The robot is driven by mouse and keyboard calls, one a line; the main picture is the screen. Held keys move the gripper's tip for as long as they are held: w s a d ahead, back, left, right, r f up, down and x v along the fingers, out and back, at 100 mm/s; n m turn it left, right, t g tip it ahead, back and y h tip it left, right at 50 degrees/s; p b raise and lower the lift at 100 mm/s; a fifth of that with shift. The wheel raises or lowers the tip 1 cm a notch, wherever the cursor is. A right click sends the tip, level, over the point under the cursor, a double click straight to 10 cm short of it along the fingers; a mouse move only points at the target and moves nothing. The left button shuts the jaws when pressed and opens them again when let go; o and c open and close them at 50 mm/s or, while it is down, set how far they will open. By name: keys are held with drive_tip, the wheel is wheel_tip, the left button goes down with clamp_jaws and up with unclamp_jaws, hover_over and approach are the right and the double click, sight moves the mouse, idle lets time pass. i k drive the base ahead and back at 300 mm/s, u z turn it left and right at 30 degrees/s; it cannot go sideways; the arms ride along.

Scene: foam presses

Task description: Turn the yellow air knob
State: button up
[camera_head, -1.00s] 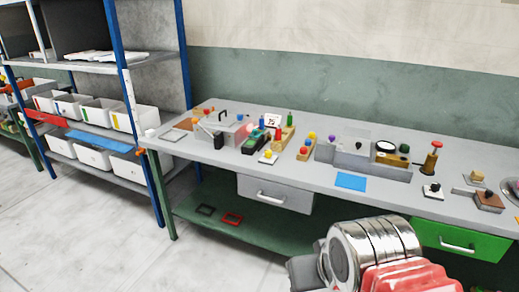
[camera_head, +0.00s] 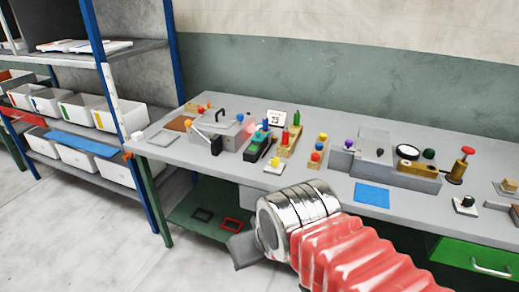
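A small yellow knob (camera_head: 275,163) stands on a pale square base near the front edge of the grey workbench (camera_head: 225,166). Another yellow round top (camera_head: 322,136) sits at the far end of a wooden strip, behind an orange and a red one. I cannot tell from the picture which one is the air knob. My gripper (camera_head: 244,252) shows as a dark grey piece left of my silver wrist, low in front of the bench. It is apart from both yellow knobs. Its fingertips are not clear, so its opening cannot be told.
A grey press box (camera_head: 215,132) with a black handle stands left of the knobs. A dark green device (camera_head: 258,147) lies beside it. A blue mat (camera_head: 371,195) lies on the bench to the right. A blue-posted shelf (camera_head: 109,90) with bins stands at left.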

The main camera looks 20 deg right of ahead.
sight(275, 161)
drive_tip(key=z, duration=0.1)
drive_tip(key=i, duration=0.75)
drive_tip(key=z, duration=0.6)
drive_tip(key=i, duration=0.45)
drive_tip(key=z, duration=0.25)
